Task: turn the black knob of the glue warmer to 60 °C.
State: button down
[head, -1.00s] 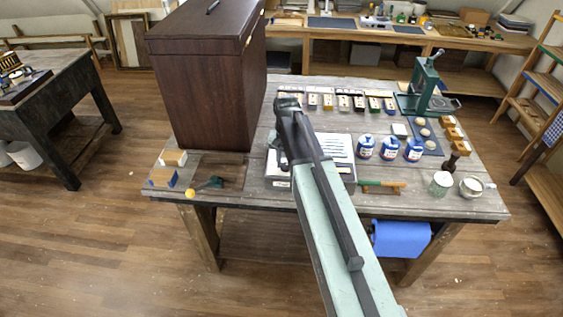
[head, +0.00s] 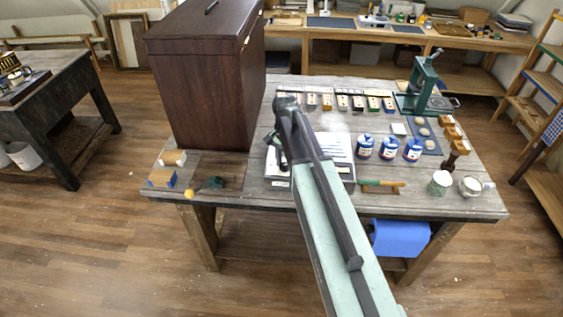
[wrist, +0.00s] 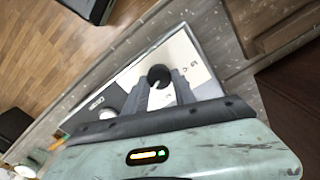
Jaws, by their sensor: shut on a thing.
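The glue warmer (head: 340,152) is a pale box on the near part of the grey table, partly hidden behind my arm in the head view. In the wrist view its light front panel (wrist: 188,60) carries a round black knob (wrist: 159,73) with a pale mark at its lower edge. Printing beside the knob is too small to read, so I cannot tell the setting. My gripper (wrist: 164,86) is shut on the black knob, one finger on each side. In the head view my gripper (head: 279,158) reaches down at the warmer's left side, and the knob is hidden.
A tall dark brown cabinet (head: 205,85) stands close on the left. A small yellow-ended tool (head: 190,194) lies near the table's front edge. A green press (head: 425,85) stands at the back right.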

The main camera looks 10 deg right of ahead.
aim_at(284, 164)
jog(key=shift+a, duration=0.25)
jog(key=c, duration=1)
grip_release()
jog(key=shift+a, duration=0.1)
jog(key=shift+c, duration=0.2)
jog(key=shift+r, duration=0.1)
notch_tip(284, 164, up, 8)
jog(key=p, duration=0.8)
jog(key=shift+f, duration=0.2)
